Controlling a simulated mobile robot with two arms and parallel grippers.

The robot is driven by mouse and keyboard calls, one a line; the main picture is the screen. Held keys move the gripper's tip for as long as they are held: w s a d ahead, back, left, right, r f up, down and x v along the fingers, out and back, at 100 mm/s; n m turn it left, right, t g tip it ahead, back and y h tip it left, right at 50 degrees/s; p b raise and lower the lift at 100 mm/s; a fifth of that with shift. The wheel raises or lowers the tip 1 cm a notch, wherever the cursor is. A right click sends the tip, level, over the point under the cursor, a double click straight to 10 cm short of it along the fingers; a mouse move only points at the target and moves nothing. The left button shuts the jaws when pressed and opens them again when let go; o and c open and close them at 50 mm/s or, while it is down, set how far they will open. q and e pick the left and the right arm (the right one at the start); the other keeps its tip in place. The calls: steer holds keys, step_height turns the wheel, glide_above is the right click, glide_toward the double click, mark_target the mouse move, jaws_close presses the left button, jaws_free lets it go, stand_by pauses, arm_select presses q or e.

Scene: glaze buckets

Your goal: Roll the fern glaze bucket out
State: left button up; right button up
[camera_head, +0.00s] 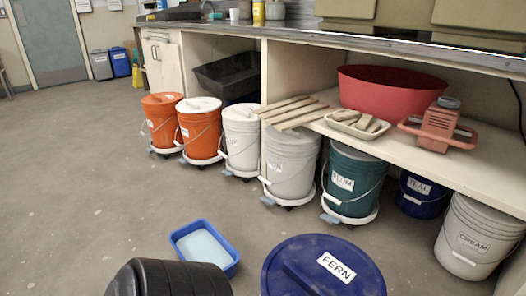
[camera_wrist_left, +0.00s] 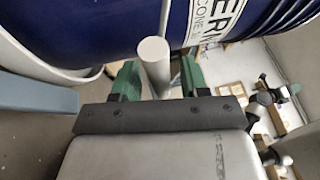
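The fern glaze bucket (camera_head: 300,275) stands at the bottom of the head view, with a dark blue lid and a white FERN label. Its blue side (camera_wrist_left: 115,25) fills the top of the left wrist view, label partly cut off. A white round base (camera_wrist_left: 45,65) shows under it at the left. My left gripper (camera_wrist_left: 158,78) has its green fingers on either side of a pale grey cylindrical grip (camera_wrist_left: 153,60) beside the bucket. I cannot tell whether the fingers press on it. Neither gripper shows in the head view.
Buckets on wheeled bases, including orange ones (camera_head: 162,120) and the teal-green PLUM one (camera_head: 350,180), line the counter's front. A blue tray (camera_head: 232,262) lies on the floor left of the fern bucket. A black ribbed rounded object (camera_head: 165,280) is beside it. Open floor (camera_head: 70,170) spreads left.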

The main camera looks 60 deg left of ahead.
arm_select(q)
steer(key=v, duration=1.1)
steer(key=shift+w+r, duration=0.1)
steer(key=shift+r, duration=0.05)
stand_by(0.3)
